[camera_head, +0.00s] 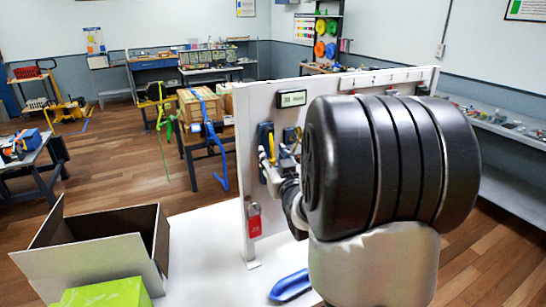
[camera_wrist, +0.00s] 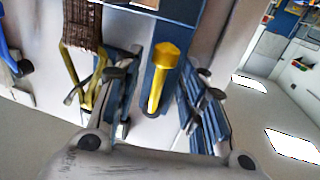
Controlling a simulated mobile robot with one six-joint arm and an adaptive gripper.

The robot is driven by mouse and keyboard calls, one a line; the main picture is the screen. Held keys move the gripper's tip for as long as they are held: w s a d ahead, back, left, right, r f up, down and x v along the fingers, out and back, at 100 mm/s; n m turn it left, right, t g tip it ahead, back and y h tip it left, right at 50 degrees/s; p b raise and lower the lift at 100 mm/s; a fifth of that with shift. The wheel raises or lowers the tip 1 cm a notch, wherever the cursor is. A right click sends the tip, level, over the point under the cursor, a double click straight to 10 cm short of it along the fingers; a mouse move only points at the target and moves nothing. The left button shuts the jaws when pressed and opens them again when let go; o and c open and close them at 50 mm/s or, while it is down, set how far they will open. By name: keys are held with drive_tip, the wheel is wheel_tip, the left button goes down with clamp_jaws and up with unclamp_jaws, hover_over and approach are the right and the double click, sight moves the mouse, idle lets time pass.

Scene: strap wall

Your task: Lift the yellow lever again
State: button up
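The yellow lever (camera_wrist: 157,85) is in the middle of the wrist view, a stem with a wide knob at its upper end in the picture, in front of a blue mount. My gripper (camera_wrist: 160,88) is open, with one finger on each side of the lever. Gaps show between the lever and both fingers, so neither appears to touch it. In the head view my gripper is mostly hidden behind my black arm link, beside the white wall panel (camera_head: 250,125).
A brown woven strap (camera_wrist: 82,25) with a yellow frame hangs left of my gripper in the wrist view. A red tag (camera_head: 254,220) hangs at the panel's edge. An open box (camera_head: 100,240), a green item (camera_head: 105,293) and a blue object (camera_head: 290,285) are on the white surface.

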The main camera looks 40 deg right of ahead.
clamp_jaws()
idle(0.3)
drive_tip(key=shift+r+p, duration=0.15)
drive_tip(key=shift+p, duration=0.15)
